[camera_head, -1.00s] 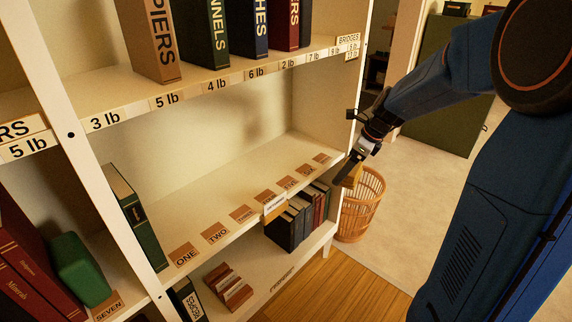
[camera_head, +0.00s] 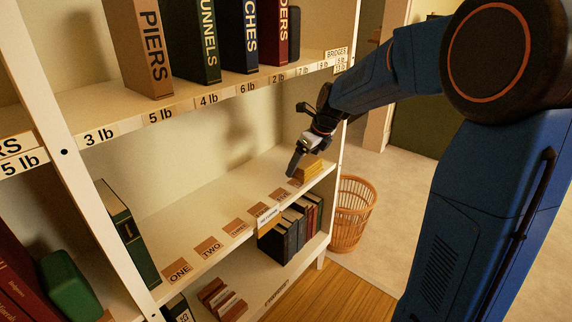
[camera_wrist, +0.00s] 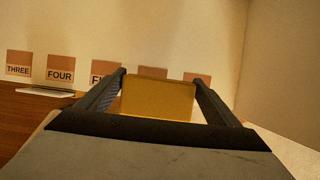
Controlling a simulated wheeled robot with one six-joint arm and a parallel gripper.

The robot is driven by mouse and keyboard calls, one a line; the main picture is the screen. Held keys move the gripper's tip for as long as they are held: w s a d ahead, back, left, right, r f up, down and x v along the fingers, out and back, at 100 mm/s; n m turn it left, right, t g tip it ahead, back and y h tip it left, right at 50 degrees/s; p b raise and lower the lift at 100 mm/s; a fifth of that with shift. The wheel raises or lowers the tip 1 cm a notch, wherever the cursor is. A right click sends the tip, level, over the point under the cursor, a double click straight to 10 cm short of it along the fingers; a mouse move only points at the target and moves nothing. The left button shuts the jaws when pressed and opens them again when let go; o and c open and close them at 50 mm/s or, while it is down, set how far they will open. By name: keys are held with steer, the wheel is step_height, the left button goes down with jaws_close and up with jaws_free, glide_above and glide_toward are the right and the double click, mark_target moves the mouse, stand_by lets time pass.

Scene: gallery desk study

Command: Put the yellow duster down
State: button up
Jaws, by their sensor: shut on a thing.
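The yellow duster (camera_head: 310,171) is a small yellow block at the right end of the middle shelf (camera_head: 205,213). My gripper (camera_head: 299,165) is shut on it there. In the wrist view the duster (camera_wrist: 157,98) sits between the two dark fingers of my gripper (camera_wrist: 160,92). It is over or on the shelf beside the numbered labels; I cannot tell whether its underside touches the shelf.
Brown labels, such as ONE (camera_head: 177,271) and FOUR (camera_wrist: 60,68), line the shelf. Small books (camera_head: 290,229) stand below. A wicker basket (camera_head: 352,214) stands on the floor to the right. Large titled books (camera_head: 195,40) stand above. The middle shelf's centre is clear.

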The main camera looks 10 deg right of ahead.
glide_above(282, 171)
steer(key=s+d, duration=0.1)
steer(key=shift+s+d, duration=0.1)
steer(key=shift+s, duration=0.05)
steer(key=shift+f, duration=1.75)
steer(key=shift+f, duration=0.1)
steer(key=o, duration=0.8)
